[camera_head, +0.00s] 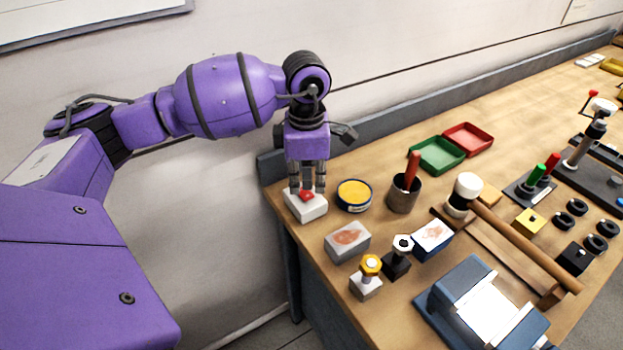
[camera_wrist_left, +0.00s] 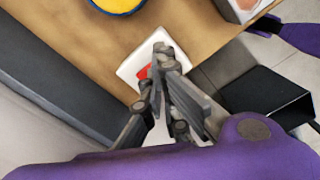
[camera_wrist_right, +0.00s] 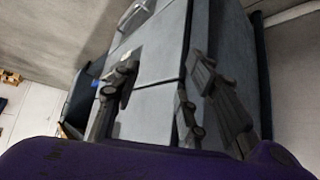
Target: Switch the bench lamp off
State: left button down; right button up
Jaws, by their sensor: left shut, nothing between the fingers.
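A small white box (camera_head: 307,208) with a red switch (camera_head: 306,195) on top sits at the bench's near left corner. In the left wrist view the white box (camera_wrist_left: 130,72) and part of the red switch (camera_wrist_left: 144,72) show beyond the fingers. My left gripper (camera_head: 306,188) points down over the switch, shut and empty, with its fingertips at or just above the red part; I cannot tell whether they touch. My right gripper (camera_wrist_right: 165,85) is open and empty in front of grey cabinet faces. No lamp is plainly recognisable in these views.
A yellow-topped round tin (camera_head: 354,194) stands right of the box, with a cup (camera_head: 404,195) holding a red-handled tool beyond it. A grey block (camera_head: 347,242) lies nearer. Green (camera_head: 437,155) and red (camera_head: 468,139) trays lie farther back. The wall runs close behind the bench.

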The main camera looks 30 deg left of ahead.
aim_at(307, 196)
pick_arm(q)
jog(key=shift+f+b, duration=0.35)
jog(key=shift+f, duration=0.55)
pick_arm(e)
jog(key=shift+s+f, duration=0.4)
jog(key=shift+f, duration=0.2)
pick_arm(q)
jog(key=shift+r, duration=0.15)
pick_arm(e)
jog(key=shift+r, duration=0.1)
pick_arm(q)
jog(key=shift+r+p, duration=1.3)
jog(key=shift+r, duration=2.15)
pick_arm(e)
jog(key=shift+t, duration=0.4)
jog(key=w+r, duration=0.1)
jog(key=r, duration=0.1)
jog(key=w+r, duration=0.2)
jog(key=shift+w+r, duration=0.1)
jog(key=shift+w, duration=0.05)
